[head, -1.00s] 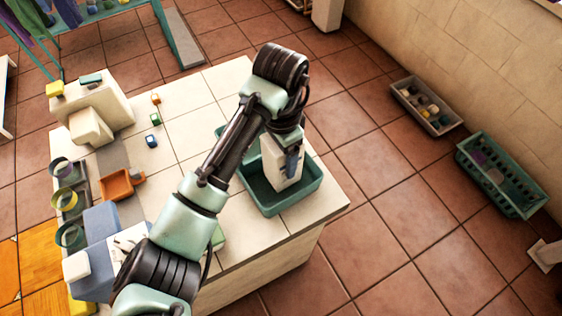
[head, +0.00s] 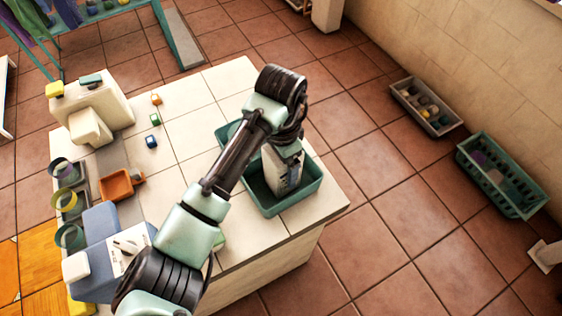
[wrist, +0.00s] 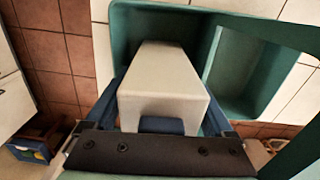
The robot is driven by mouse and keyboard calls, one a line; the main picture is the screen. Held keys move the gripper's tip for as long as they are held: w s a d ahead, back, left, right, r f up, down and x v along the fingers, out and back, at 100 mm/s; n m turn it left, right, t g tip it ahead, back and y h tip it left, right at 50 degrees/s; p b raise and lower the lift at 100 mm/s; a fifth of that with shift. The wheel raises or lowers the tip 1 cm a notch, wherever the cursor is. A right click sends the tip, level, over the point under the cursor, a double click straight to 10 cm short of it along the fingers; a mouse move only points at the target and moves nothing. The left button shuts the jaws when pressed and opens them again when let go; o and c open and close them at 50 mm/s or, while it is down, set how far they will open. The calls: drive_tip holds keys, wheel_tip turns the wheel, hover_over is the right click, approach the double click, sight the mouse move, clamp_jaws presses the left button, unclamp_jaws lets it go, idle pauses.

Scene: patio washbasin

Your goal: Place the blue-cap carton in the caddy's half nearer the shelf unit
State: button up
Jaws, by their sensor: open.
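The white carton (head: 284,178) stands inside the green caddy (head: 281,210), a dark label showing on its side. In the wrist view the carton (wrist: 165,82) is between my gripper's two blue fingers, in one compartment of the caddy (wrist: 170,22). A divider separates it from an empty compartment to the right. A dark blue part, perhaps the cap, shows at its near end. My gripper (head: 287,146) is open, just above and around the carton's top. The arm hides part of the caddy in the head view, so I cannot tell which half is nearer the shelf unit.
A blue-grey box (head: 103,262) sits at the counter's near left. White containers with yellow and teal caps (head: 90,100) stand at the far left. An orange tray (head: 117,184) and small coloured blocks (head: 151,141) lie on the counter. Crates (head: 500,175) rest on the floor at right.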

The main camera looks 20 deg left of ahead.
wheel_tip(320, 180, up, 12)
drive_tip(key=shift+r+p, duration=0.2)
drive_tip(key=shift+p, duration=1)
drive_tip(key=shift+w+d+r, duration=0.1)
drive_tip(key=shift+w+d, duration=0.15)
drive_tip(key=w+d+r+t+h, duration=0.1)
drive_tip(key=w+d+r+t, duration=0.5)
drive_tip(key=w+d+r, duration=0.25)
drive_tip(key=w+d+r+t+h, duration=0.35)
drive_tip(key=d+r+t, duration=0.45)
drive_tip(key=r, duration=0.6)
drive_tip(key=s+r+n+t, duration=0.2)
drive_tip(key=s+r+t, duration=0.2)
drive_tip(key=r, duration=0.6)
drive_tip(key=s+r+n+t, duration=0.1)
drive_tip(key=s+r+t, duration=0.4)
drive_tip(key=r, duration=0.6)
drive_tip(key=s+a+r+n+t+y, duration=0.3)
drive_tip(key=s+r, duration=0.3)
drive_tip(key=s, duration=0.3)
drive_tip(key=shift+n+t+y, duration=0.4)
drive_tip(key=shift+t+y, duration=0.3)
drive_tip(key=shift+y, duration=0.05)
